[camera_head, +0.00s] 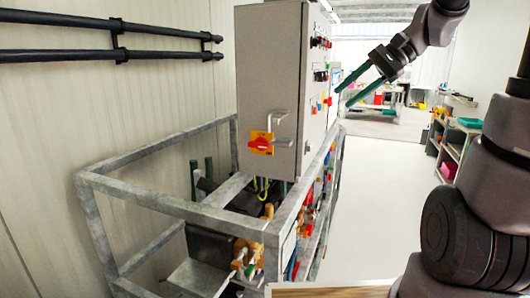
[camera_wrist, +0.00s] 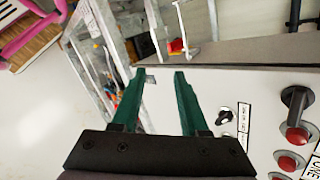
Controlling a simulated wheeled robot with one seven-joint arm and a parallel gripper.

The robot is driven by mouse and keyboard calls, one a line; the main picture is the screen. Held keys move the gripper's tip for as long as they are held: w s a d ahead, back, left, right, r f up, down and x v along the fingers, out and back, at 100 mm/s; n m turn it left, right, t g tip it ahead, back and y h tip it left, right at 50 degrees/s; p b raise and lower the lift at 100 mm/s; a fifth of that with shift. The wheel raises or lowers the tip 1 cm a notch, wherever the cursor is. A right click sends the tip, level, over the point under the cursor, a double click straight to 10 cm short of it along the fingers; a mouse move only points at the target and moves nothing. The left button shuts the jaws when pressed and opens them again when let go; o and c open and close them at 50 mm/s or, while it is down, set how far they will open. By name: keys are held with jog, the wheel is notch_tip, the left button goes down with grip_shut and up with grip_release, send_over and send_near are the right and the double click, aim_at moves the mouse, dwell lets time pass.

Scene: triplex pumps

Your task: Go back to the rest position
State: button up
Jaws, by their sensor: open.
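My gripper (camera_head: 354,89) is raised in the head view, in front of the control panel side of a grey electrical cabinet (camera_head: 268,92). Its two green fingers are apart with nothing between them. In the wrist view my gripper (camera_wrist: 160,76) also shows open and empty. The cabinet's panel (camera_wrist: 260,95) lies close beyond the fingers there, with red buttons, a black knob and labels. I cannot tell the exact gap between fingertips and panel. A red and yellow switch (camera_head: 261,143) sits on the cabinet's near side.
A grey metal frame (camera_head: 150,203) with pump parts stands below the cabinet. Black pipes (camera_head: 60,55) run along the left wall. Open floor (camera_head: 375,205) lies to the right of the frame. Shelves (camera_head: 455,150) stand at the right, and a bench (camera_head: 375,105) stands farther back.

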jog(key=s+d+n+t+h, duration=0.4)
jog(key=s+h, duration=0.3)
jog(key=s, duration=0.3)
jog(key=shift+s+t, duration=0.35)
jog(key=shift+t, duration=0.15)
